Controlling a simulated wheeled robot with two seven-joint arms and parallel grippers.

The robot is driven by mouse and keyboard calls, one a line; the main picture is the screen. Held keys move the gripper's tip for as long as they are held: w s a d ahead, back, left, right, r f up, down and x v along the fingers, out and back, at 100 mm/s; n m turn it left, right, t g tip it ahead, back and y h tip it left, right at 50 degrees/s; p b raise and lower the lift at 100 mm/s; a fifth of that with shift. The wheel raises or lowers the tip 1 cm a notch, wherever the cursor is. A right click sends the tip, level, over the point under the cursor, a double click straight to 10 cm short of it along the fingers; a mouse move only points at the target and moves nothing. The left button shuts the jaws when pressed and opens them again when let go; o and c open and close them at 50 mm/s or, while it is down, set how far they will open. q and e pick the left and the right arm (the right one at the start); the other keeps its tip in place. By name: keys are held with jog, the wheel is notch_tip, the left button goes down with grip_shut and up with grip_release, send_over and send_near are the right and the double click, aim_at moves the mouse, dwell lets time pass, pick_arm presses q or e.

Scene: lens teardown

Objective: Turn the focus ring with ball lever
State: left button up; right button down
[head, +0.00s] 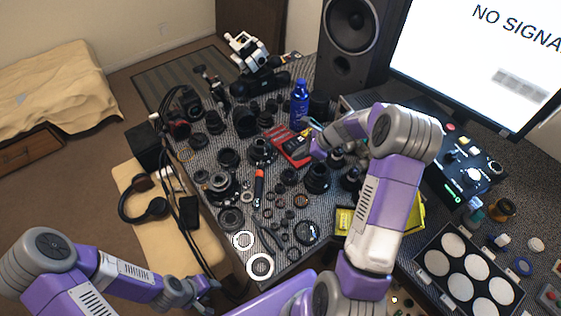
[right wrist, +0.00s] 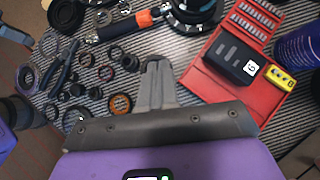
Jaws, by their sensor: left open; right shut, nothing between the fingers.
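A dark lens body with a ringed rim (head: 262,150) stands upright on the grey mat, left of a red case. It also shows, cut off by the top edge, in the right wrist view (right wrist: 194,14). A ball lever on its ring is too small to make out. My right gripper (right wrist: 156,64) is shut and empty above the mat, apart from the lens; in the head view my own arm mostly hides it. My left gripper (head: 213,291) is open and empty beyond the table's front left edge, far from the lens.
The red case (head: 291,150) holds a dark device. A blue bottle (head: 299,103), a speaker (head: 346,45) and a monitor (head: 480,60) stand behind. Several loose rings and lens parts crowd the mat, leaving little free room.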

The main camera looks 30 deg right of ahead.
jog(key=b+x, duration=0.2)
jog(key=x, duration=0.8)
jog(key=shift+a, duration=0.1)
jog(key=shift+w+a+f+b, duration=0.1)
jog(key=shift+w+a+b, duration=0.2)
jog(key=shift+w+a, duration=0.8)
jog(key=shift+a, duration=0.25)
jog(key=shift+a+p, duration=0.3)
jog(key=shift+a, duration=0.1)
